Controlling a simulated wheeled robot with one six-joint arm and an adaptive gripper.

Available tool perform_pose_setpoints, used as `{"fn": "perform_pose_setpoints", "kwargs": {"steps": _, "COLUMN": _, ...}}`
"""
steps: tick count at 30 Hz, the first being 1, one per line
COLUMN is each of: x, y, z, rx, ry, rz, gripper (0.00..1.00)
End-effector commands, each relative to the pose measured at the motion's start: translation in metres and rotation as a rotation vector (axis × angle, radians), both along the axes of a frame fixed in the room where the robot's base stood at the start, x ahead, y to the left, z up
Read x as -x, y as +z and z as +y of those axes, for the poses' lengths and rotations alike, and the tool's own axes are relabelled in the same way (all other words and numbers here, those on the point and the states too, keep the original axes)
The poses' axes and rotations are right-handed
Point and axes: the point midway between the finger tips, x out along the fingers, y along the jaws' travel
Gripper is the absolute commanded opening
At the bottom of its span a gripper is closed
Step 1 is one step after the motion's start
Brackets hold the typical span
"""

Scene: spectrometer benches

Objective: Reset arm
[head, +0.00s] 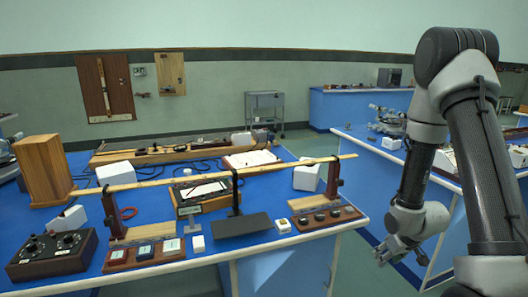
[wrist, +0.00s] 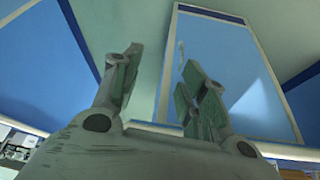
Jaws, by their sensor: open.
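My gripper (head: 398,250) hangs at the end of my folded arm at the right of the head view. It is beside the right end of the blue bench, over the gap between the benches, and touches nothing that I can see. In the wrist view my gripper (wrist: 160,85) shows two fingers spread apart with nothing between them. Behind the fingers in the wrist view are a pale floor and a blue bench side panel (wrist: 222,70).
The near blue bench (head: 345,226) carries a long wooden beam (head: 290,165) on stands, a dark control box (head: 52,255), a wooden box (head: 42,170) and several small blocks. Another blue bench (head: 365,139) with instruments stands behind my arm. A grey cart (head: 265,108) stands by the wall.

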Motion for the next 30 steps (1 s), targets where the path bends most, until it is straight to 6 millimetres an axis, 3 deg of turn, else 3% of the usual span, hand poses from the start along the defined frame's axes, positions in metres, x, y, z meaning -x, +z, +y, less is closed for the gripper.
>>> {"fn": "perform_pose_setpoints", "kwargs": {"steps": 3, "x": 0.041, "y": 0.048, "z": -0.013, "rx": 0.058, "ry": -0.066, "rz": 0.184, "gripper": 0.43}}
{"fn": "perform_pose_setpoints", "kwargs": {"steps": 7, "x": 0.092, "y": 0.109, "z": -0.015, "rx": 0.084, "ry": -0.139, "rz": 0.344, "gripper": 0.43}}
{"fn": "perform_pose_setpoints", "kwargs": {"steps": 12, "x": 0.152, "y": 0.186, "z": -0.002, "rx": 0.074, "ry": -0.201, "rz": 0.453, "gripper": 0.43}}
{"fn": "perform_pose_setpoints", "kwargs": {"steps": 18, "x": 0.208, "y": 0.262, "z": 0.019, "rx": 0.033, "ry": -0.224, "rz": 0.431, "gripper": 0.43}}
{"fn": "perform_pose_setpoints", "kwargs": {"steps": 24, "x": 0.224, "y": 0.315, "z": 0.033, "rx": -0.003, "ry": -0.204, "rz": 0.217, "gripper": 0.43}}
{"fn": "perform_pose_setpoints", "kwargs": {"steps": 30, "x": 0.230, "y": 0.344, "z": 0.037, "rx": -0.011, "ry": -0.182, "rz": 0.075, "gripper": 0.43}}
